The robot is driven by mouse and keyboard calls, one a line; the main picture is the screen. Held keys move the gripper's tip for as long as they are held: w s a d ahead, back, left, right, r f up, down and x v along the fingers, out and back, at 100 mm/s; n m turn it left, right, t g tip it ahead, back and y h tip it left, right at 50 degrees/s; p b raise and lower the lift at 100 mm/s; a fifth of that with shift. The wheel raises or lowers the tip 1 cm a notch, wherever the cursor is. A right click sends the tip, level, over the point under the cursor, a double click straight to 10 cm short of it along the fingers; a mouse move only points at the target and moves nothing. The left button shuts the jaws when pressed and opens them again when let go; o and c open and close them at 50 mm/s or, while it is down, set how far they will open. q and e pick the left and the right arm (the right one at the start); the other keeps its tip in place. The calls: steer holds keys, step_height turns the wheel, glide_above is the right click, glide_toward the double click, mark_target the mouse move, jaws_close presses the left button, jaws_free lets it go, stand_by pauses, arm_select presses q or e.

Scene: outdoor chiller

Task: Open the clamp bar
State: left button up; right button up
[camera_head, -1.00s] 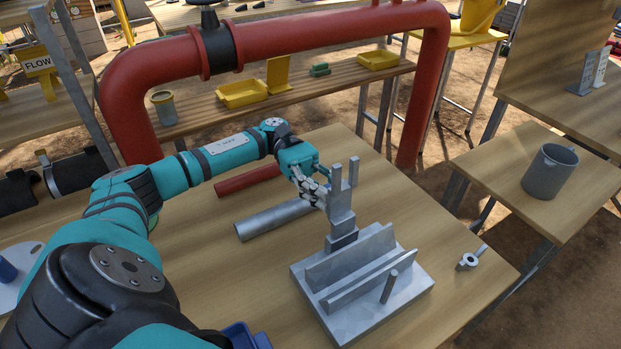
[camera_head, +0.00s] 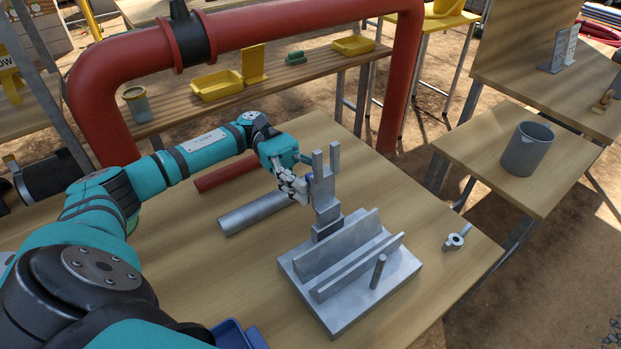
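The clamp bar (camera_head: 325,194) is a grey upright piece with a forked top. It stands raised at the back end of the grey clamp base (camera_head: 347,315), which has two parallel rails and a short upright post (camera_head: 377,271). My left gripper (camera_head: 304,188) is at the left side of the bar, close to its upper part. Its fingers look near or touching the bar, but I cannot tell whether they are shut on it. My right gripper is not clearly in view.
A grey pipe (camera_head: 256,213) and a red pipe (camera_head: 227,174) lie behind the clamp on the wooden table (camera_head: 440,277). A small eye-ended metal part (camera_head: 455,240) lies at the right. A blue bin (camera_head: 238,335) is at the front. A grey mug (camera_head: 526,150) stands on a side table.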

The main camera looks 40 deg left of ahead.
arm_select(q)
steer(key=v, duration=0.7)
steer(key=shift+w+a, duration=0.1)
steer(key=shift+a, duration=0.15)
